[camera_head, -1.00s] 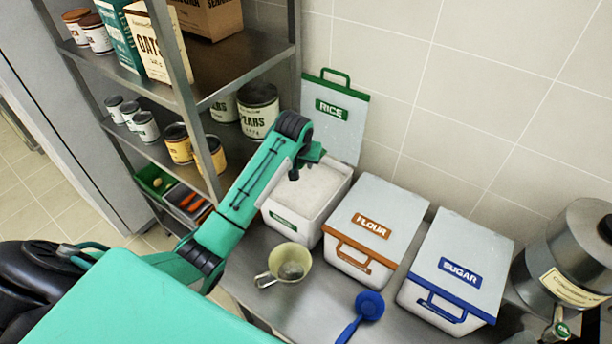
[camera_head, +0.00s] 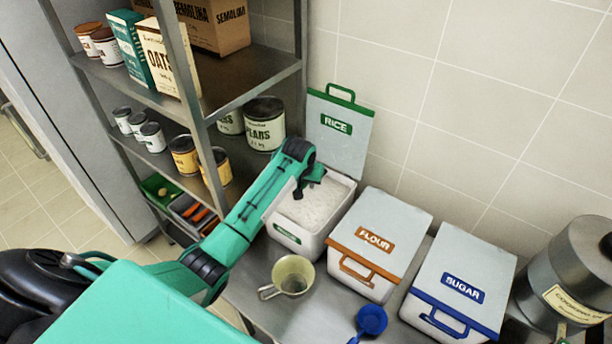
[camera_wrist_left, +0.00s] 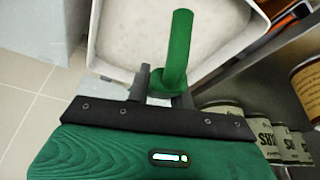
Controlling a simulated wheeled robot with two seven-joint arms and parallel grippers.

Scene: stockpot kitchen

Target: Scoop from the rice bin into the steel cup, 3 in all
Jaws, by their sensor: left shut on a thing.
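The rice bin (camera_head: 298,240) stands open against the wall, its lid (camera_head: 336,125) raised behind it, and pale rice (camera_head: 322,207) fills it. My left gripper (camera_head: 298,192) points down over the left part of the bin. In the left wrist view it is shut on a green scoop handle (camera_wrist_left: 179,50), with the rice behind. The scoop's bowl cannot be made out. The steel cup (camera_head: 291,276), with a side handle, stands upright on the counter in front of the bin. Something greyish shows inside it; I cannot tell what. My right gripper is out of view.
Closed flour (camera_head: 384,225) and sugar (camera_head: 466,262) bins stand right of the rice bin. A blue scoop (camera_head: 371,320) lies in front of them. A steel container (camera_head: 570,270) is at far right. A shelf rack (camera_head: 250,82) with cans and boxes rises close left of my arm.

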